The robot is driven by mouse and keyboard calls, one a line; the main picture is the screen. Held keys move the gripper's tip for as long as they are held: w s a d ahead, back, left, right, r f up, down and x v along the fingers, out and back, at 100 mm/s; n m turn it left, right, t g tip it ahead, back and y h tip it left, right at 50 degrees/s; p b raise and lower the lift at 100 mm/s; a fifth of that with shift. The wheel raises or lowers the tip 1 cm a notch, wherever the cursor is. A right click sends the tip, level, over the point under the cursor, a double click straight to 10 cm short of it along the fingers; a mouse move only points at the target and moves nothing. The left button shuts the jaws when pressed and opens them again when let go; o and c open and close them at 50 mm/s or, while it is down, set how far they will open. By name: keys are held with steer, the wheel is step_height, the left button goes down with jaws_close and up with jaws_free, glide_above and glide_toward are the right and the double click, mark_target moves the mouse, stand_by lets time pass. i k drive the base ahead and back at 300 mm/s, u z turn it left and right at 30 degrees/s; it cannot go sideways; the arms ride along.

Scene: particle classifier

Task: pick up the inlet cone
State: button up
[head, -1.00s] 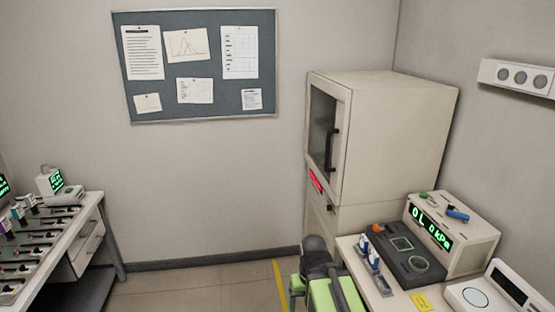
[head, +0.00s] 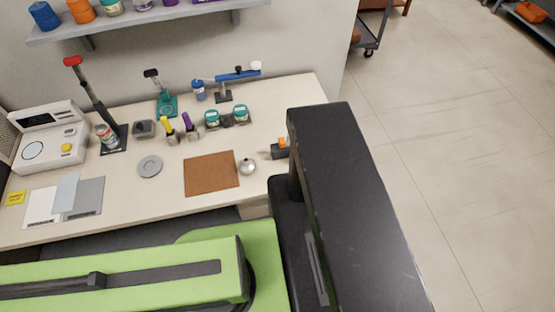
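A small silver, rounded piece with a narrow top (head: 247,166) sits on the bench, just right of a brown mat (head: 211,174). It may be the inlet cone, but it is too small to be sure. My green and black arm fills the lower part of the head view, and a large black part of it rises to the right of the silver piece. My gripper's fingertips do not show.
A white bench (head: 205,137) carries a scale (head: 50,138), a red-topped stand (head: 95,100), a grey disc (head: 150,166), teal-lidded jars and a small black item with orange (head: 280,148). A shelf (head: 150,16) hangs above. Open floor (head: 470,170) lies right.

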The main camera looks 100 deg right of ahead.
mark_target(247, 165)
steer(key=u, duration=0.4)
steer(key=k, duration=0.25)
steer(key=z, duration=5.05)
steer(key=k, duration=1.95)
steer(key=u, duration=0.75)
steer(key=i, duration=1)
